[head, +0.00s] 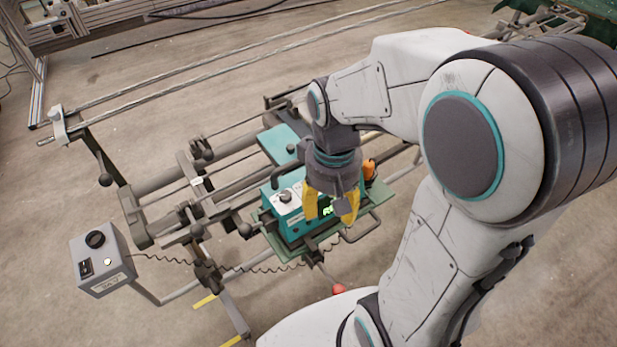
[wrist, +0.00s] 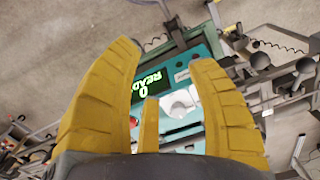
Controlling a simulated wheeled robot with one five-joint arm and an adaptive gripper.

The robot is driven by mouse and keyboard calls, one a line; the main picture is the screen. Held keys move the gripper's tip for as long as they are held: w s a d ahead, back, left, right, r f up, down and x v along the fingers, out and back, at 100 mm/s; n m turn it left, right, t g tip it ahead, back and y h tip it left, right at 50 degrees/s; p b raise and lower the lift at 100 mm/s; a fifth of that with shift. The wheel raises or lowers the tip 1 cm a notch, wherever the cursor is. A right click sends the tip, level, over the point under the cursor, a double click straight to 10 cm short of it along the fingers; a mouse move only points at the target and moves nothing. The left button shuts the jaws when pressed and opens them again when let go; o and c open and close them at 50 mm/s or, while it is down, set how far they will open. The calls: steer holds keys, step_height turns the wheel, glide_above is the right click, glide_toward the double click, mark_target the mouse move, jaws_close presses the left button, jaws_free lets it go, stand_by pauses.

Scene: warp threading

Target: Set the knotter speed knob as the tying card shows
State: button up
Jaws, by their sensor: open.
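The teal knotter unit (head: 292,222) sits on the frame in the middle of the head view. A white panel with a round knob (head: 285,196) is on its top left. In the wrist view, a pale knob (wrist: 182,102) shows between my fingers, near a green display (wrist: 147,86) reading READY and 0. My gripper (head: 332,212) is open and empty above the unit's right part, its yellow fingers pointing down. In the wrist view the fingers (wrist: 165,56) are spread apart. The knob's exact setting is too small to read. I cannot make out a tying card.
A grey control box (head: 105,262) with a black knob, switch and lit button stands at left, joined by a coiled cord. Metal rails (head: 210,75) cross behind. An orange part (head: 369,169) stands right of the unit.

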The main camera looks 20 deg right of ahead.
steer(key=w+m, duration=0.5)
steer(key=m, duration=0.1)
steer(key=w+m, duration=0.5)
steer(key=m, duration=0.1)
steer(key=shift+w+a, duration=0.15)
steer(key=shift+w, duration=0.15)
steer(key=m, duration=0.2)
steer(key=shift+w+r+m+t, duration=0.2)
steer(key=shift+w+m+t, duration=0.1)
steer(key=m, duration=0.4)
steer(key=shift+w+r, duration=0.2)
steer(key=m, duration=0.3)
steer(key=shift+s+m, duration=0.1)
steer(key=shift+m, duration=0.3)
steer(key=m, duration=0.3)
steer(key=shift+m, duration=0.3)
steer(key=shift+f, duration=3.7)
